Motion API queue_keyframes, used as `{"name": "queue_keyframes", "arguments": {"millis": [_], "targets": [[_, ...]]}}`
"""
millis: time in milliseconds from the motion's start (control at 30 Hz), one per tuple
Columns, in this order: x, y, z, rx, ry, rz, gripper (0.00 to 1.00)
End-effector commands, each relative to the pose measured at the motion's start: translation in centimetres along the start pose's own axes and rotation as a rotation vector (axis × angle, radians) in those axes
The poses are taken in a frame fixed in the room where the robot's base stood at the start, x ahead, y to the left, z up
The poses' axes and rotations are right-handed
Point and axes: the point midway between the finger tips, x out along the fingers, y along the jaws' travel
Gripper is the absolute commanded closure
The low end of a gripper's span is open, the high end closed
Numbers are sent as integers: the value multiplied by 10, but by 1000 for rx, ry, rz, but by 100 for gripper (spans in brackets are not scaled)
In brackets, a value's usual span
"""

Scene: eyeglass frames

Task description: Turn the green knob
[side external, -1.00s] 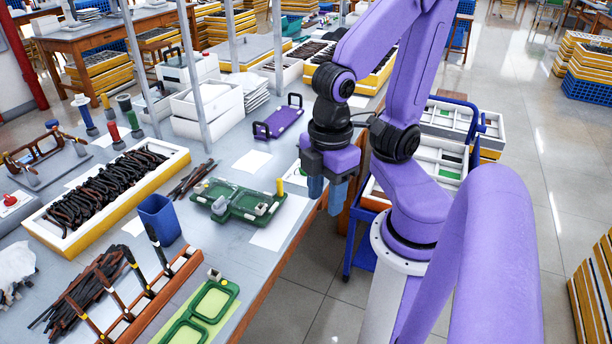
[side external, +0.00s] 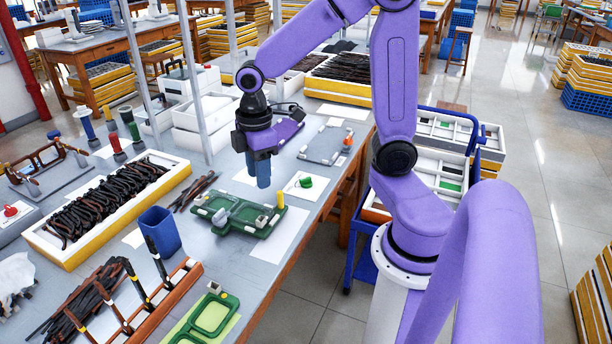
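A small round green knob (side external: 306,182) sits on a white square plate (side external: 293,190) near the right edge of the grey table. My gripper (side external: 260,175) hangs to the left of the knob in this view, with blue fingers pointing down above the table. It appears apart from the knob. The fingers overlap from this side, so the gap between them cannot be judged. Nothing is seen held.
A green fixture (side external: 240,214) with a yellow post lies just in front. A grey plate (side external: 325,143) with an orange knob (side external: 347,140) lies behind. A blue cup (side external: 160,230) and a long tray of dark frames (side external: 110,205) stand to the left.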

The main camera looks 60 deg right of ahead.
Motion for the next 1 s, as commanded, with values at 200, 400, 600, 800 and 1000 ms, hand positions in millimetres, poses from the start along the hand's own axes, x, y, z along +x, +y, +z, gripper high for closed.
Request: {"name": "queue_keyframes", "arguments": {"millis": [200,400,600,800,1000], "targets": [[15,86,30,61,-9,-2,61],[32,156,83,106,-13,-4,61],[52,209,160,149,-16,-7,61],[70,234,230,179,-16,-9,61],[78,240,260,186,-16,-8,61]]}}
